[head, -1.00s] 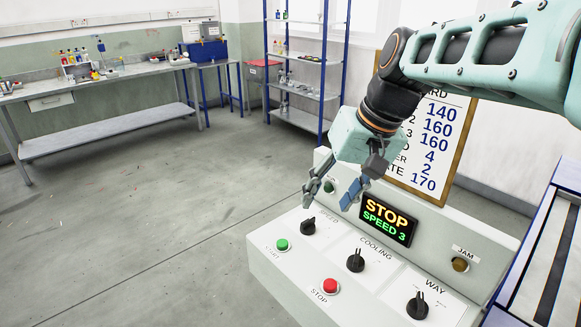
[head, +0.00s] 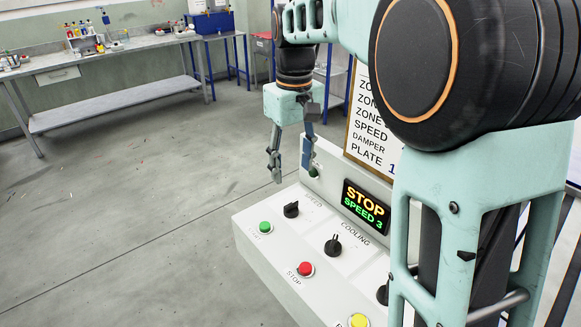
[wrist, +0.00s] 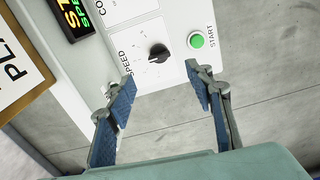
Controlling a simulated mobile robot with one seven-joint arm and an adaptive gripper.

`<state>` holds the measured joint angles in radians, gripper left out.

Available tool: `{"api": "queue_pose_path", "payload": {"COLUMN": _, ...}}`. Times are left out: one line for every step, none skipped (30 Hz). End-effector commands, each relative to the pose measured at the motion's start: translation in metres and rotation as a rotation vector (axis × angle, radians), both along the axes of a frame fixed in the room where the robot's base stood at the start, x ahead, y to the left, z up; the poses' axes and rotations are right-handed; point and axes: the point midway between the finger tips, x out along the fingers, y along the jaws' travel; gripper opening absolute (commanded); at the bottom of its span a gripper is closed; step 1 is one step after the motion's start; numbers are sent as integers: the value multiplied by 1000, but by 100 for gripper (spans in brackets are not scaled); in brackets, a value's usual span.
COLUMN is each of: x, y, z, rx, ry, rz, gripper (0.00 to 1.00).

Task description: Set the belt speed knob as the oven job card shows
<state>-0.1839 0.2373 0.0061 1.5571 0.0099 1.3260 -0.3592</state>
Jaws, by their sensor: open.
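The black belt speed knob (head: 291,210) sits on the sloped white panel, under the SPEED label. The lit display (head: 366,206) reads STOP and SPEED 3. The job card (head: 370,130) stands behind the panel. Its row names show, SPEED among them, but my arm hides most values; a second ago the SPEED row read 4. My gripper (head: 291,173) is open and empty, above and behind the knob. In the wrist view the knob lies just beyond the spread fingers (wrist: 160,72).
A green START button (head: 265,227) is close beside the speed knob. A COOLING knob (head: 333,246), a red STOP button (head: 306,269) and a yellow button (head: 359,321) are farther along the panel. My arm hides the panel's right part. The floor to the left is clear.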

Motion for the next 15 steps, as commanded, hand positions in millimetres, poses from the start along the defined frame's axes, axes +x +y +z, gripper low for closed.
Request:
{"api": "queue_pose_path", "payload": {"x": 2, "y": 0, "z": 4, "rx": -6, "ry": 8, "rz": 14, "gripper": 48}}
{"api": "queue_pose_path", "payload": {"x": 2, "y": 0, "z": 4, "rx": -8, "ry": 10, "rz": 20, "gripper": 48}}
{"api": "queue_pose_path", "payload": {"x": 3, "y": 1, "z": 4, "rx": -10, "ry": 14, "rz": 29, "gripper": 48}}
{"api": "queue_pose_path", "payload": {"x": 4, "y": 2, "z": 4, "rx": -11, "ry": 15, "rz": 35, "gripper": 48}}
{"api": "queue_pose_path", "payload": {"x": 4, "y": 2, "z": 3, "rx": -13, "ry": 16, "rz": 39, "gripper": 48}}
{"api": "queue_pose_path", "payload": {"x": 4, "y": 2, "z": 2, "rx": -14, "ry": 18, "rz": 43, "gripper": 48}}
{"api": "queue_pose_path", "payload": {"x": 4, "y": 2, "z": 0, "rx": -16, "ry": 20, "rz": 45, "gripper": 48}}
{"api": "queue_pose_path", "payload": {"x": 4, "y": 2, "z": -2, "rx": -16, "ry": 20, "rz": 46, "gripper": 48}}
{"api": "queue_pose_path", "payload": {"x": 4, "y": 2, "z": -6, "rx": -17, "ry": 21, "rz": 47, "gripper": 48}}
{"api": "queue_pose_path", "payload": {"x": 4, "y": 2, "z": -9, "rx": -17, "ry": 21, "rz": 47, "gripper": 48}}
{"api": "queue_pose_path", "payload": {"x": 4, "y": 3, "z": -14, "rx": -17, "ry": 22, "rz": 47, "gripper": 48}}
{"api": "queue_pose_path", "payload": {"x": 3, "y": 3, "z": -20, "rx": -17, "ry": 24, "rz": 47, "gripper": 48}}
{"api": "queue_pose_path", "payload": {"x": 3, "y": 2, "z": -26, "rx": -16, "ry": 23, "rz": 47, "gripper": 48}}
{"api": "queue_pose_path", "payload": {"x": 3, "y": 2, "z": -32, "rx": -17, "ry": 24, "rz": 47, "gripper": 48}}
{"api": "queue_pose_path", "payload": {"x": 3, "y": 3, "z": -39, "rx": -16, "ry": 23, "rz": 47, "gripper": 48}}
